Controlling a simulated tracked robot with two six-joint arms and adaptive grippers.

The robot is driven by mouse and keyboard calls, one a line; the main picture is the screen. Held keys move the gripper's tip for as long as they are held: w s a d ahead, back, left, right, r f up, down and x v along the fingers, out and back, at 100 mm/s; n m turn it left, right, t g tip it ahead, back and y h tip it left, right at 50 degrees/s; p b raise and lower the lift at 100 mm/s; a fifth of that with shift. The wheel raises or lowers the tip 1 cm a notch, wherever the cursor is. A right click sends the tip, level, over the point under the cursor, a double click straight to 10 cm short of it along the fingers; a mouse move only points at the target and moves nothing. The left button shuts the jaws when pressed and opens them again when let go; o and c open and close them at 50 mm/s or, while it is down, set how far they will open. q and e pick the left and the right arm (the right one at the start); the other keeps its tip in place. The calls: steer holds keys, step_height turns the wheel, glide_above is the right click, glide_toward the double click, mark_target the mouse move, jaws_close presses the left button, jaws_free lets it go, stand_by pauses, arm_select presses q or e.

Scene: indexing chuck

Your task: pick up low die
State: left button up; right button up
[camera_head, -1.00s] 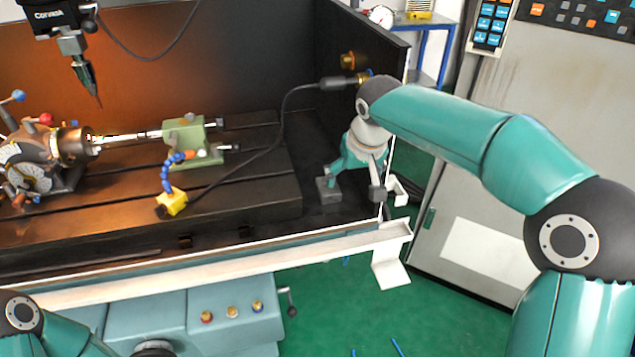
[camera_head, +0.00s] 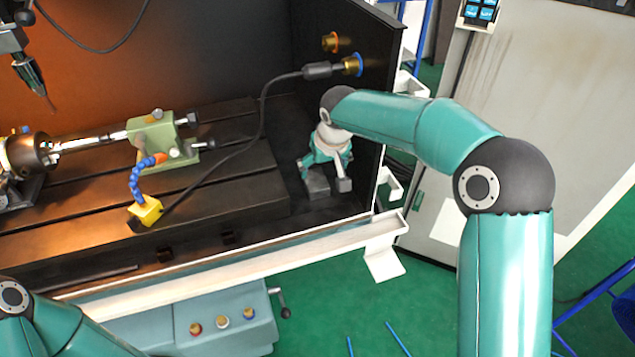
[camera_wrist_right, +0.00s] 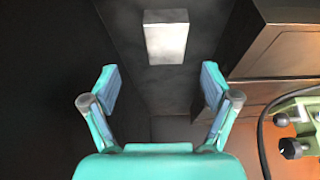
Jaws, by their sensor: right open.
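The low die, which I take to be the grey metal block (camera_head: 318,187), lies on the dark floor of the machine bay, right of the slotted bed. In the right wrist view the block (camera_wrist_right: 166,42) shows as a pale rectangle beyond the fingertips, roughly centred between them. My right gripper (camera_head: 325,172) points down close over the block; it is open and empty. Its two spread fingers also show in the right wrist view (camera_wrist_right: 160,86), apart from the block. My left arm shows at the bottom left; its gripper is out of view.
The slotted bed (camera_head: 225,190) rises left of the block, carrying a green tailstock (camera_head: 160,135) and a yellow block with a blue hose (camera_head: 146,211). A black cable (camera_head: 262,110) crosses above to the side wall (camera_head: 375,60). A white trough (camera_head: 240,262) runs along the front.

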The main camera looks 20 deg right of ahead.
mark_target(316, 180)
steer(key=shift+w+a+p+x, duration=0.1)
steer(key=shift+a+p+x, duration=0.05)
steer(key=shift+x, duration=1.05)
steer(key=shift+w+a+p+x, duration=0.1)
steer(key=shift+a+p+x, duration=0.1)
steer(key=shift+x, duration=1.05)
steer(key=shift+w+a+p+x, duration=0.1)
steer(key=shift+p+x, duration=0.05)
steer(key=shift+x, duration=1.05)
steer(key=shift+s+r, duration=0.1)
jaws_close()
steer(key=shift+r, duration=0.1)
